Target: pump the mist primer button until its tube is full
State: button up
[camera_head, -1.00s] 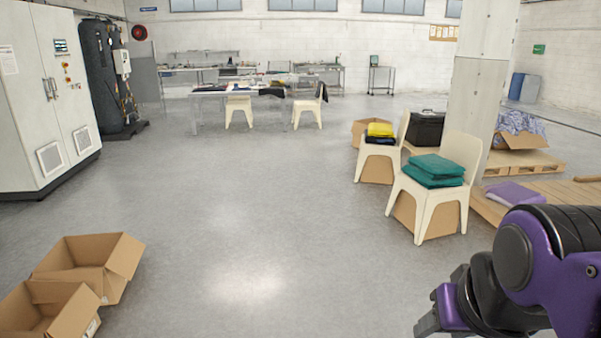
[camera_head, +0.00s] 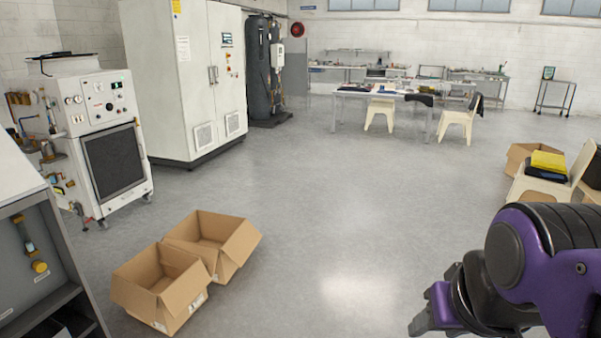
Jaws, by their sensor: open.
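I cannot make out for sure a mist primer button or its tube. A grey open-fronted cabinet (camera_head: 52,240) at the left edge carries a small upright fitting (camera_head: 28,236) with a yellow round end (camera_head: 40,266); it is too small to tell what it is. Behind it stands a white wheeled machine (camera_head: 112,140) with gauges, small buttons and a dark front panel. My gripper (camera_head: 428,315) is at the lower right, open and empty, over the floor and far from both. Its fingers are partly hidden by my own arm.
Two open cardboard boxes (camera_head: 198,311) lie on the floor beside the grey cabinet. A tall white cabinet (camera_head: 180,90) and a dark tank (camera_head: 260,70) stand behind. Chairs (camera_head: 548,180) are at the right. The middle floor is clear.

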aim_at(39, 265)
jog(key=i+u, duration=0.25)
jog(key=i, duration=0.3)
jog(key=i+u, duration=0.25)
jog(key=i, duration=1.55)
jog(key=i+u, duration=0.25)
jog(key=u, duration=0.2)
jog(key=i+u, duration=0.25)
jog(key=u, duration=2.3)
